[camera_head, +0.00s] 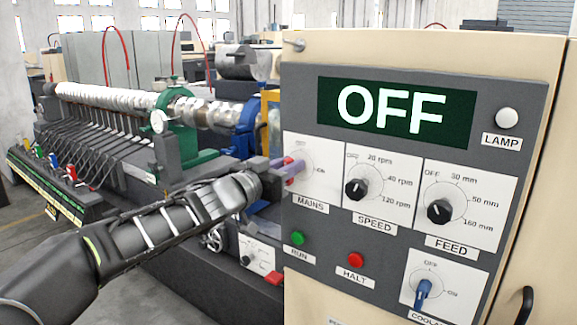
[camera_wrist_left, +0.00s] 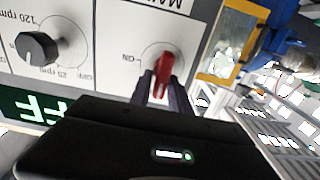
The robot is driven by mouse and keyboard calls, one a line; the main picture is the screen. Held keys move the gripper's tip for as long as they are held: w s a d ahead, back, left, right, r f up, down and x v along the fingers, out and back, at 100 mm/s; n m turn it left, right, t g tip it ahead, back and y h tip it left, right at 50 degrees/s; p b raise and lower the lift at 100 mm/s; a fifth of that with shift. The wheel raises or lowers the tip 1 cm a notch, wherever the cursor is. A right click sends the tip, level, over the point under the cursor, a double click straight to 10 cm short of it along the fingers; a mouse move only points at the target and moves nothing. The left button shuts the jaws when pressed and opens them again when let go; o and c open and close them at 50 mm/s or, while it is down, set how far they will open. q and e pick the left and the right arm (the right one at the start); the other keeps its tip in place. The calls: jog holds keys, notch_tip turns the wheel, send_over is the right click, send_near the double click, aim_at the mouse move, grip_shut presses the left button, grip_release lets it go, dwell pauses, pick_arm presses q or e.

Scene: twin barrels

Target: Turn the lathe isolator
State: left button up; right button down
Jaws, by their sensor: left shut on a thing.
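The lathe isolator is the red-handled MAINS knob (camera_head: 288,160) at the left of the grey control panel (camera_head: 310,270). It shows more clearly in the left wrist view as a red handle (camera_wrist_left: 165,73) on a white plate marked ON. My left gripper (camera_head: 287,171) reaches it from the left, and its two fingers (camera_wrist_left: 161,88) are closed around the handle. The fingers hide part of the knob and its plate in the head view. The display (camera_head: 396,108) above reads OFF. My right gripper is in neither view.
The SPEED knob (camera_head: 356,188) and FEED knob (camera_head: 439,211) sit to the right of the isolator. Below are a green RUN button (camera_head: 298,238), a red HALT button (camera_head: 355,259) and a blue coolant knob (camera_head: 423,290). The lathe (camera_head: 200,110) stands behind my left arm.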

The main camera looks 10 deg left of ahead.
pick_arm(q)
grip_shut()
jog(key=shift+m, duration=0.5)
jog(key=shift+s+d+m, duration=0.1)
jog(key=shift+d+m, duration=0.05)
jog(key=shift+m, duration=0.75)
jog(key=m+b, duration=0.1)
jog(key=m, duration=0.4)
jog(key=f+m+b, duration=0.1)
jog(key=m+b, duration=0.1)
jog(key=m, duration=0.3)
jog(key=d+m+b, duration=0.1)
jog(key=m, duration=0.4)
jog(key=shift+s+f+b, duration=0.2)
jog(key=shift+f+b, duration=0.1)
jog(key=shift+b, duration=0.05)
